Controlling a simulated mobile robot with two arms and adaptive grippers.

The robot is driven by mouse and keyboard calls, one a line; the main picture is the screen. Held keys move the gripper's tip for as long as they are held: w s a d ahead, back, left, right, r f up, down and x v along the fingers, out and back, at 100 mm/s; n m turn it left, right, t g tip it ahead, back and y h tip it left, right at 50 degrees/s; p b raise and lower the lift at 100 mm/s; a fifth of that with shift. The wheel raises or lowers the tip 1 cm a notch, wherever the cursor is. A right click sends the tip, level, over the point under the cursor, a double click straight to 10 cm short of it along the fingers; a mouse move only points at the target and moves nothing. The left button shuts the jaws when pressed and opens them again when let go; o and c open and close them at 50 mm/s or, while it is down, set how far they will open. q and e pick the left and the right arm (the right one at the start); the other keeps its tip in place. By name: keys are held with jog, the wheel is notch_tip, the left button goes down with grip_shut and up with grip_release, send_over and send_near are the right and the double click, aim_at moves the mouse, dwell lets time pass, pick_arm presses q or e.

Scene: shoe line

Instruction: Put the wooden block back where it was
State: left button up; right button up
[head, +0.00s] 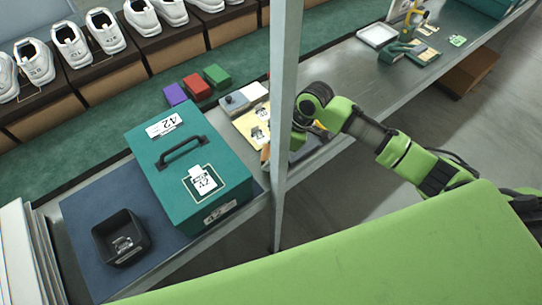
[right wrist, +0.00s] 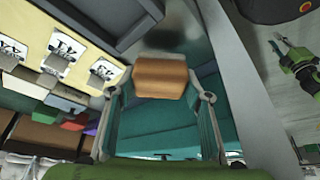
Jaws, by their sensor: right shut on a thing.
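The wooden block (right wrist: 160,78) is orange-brown and sits between the fingertips of my right gripper (right wrist: 163,88) in the right wrist view. The gripper is shut on it. In the head view a small brown part of the block (head: 265,154) shows just left of the grey post. The post hides most of my right gripper there, beside the front edge of the bench. A yellow sheet with printed cards (head: 255,124) lies just behind; it also shows at upper left in the right wrist view (right wrist: 70,30). My left gripper is not seen.
A grey upright post (head: 284,110) stands right by my right gripper. A teal lidded box (head: 150,185) and a black tray (head: 142,236) stand left. Purple, red and green blocks (head: 198,87) lie behind. White shoes stand on boxes farther back.

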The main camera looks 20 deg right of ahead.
notch_tip(320, 180, down, 2)
jog(key=shift+f, duration=0.35)
jog(key=o, duration=0.7)
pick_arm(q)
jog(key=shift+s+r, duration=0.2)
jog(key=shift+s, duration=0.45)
pick_arm(e)
jog(key=shift+d+r, duration=0.2)
jog(key=shift+r, duration=0.25)
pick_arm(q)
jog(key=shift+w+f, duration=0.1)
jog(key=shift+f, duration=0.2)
pick_arm(e)
jog(key=v, duration=1.1)
jog(key=shift+r, duration=0.2)
jog(key=shift+s, duration=0.1)
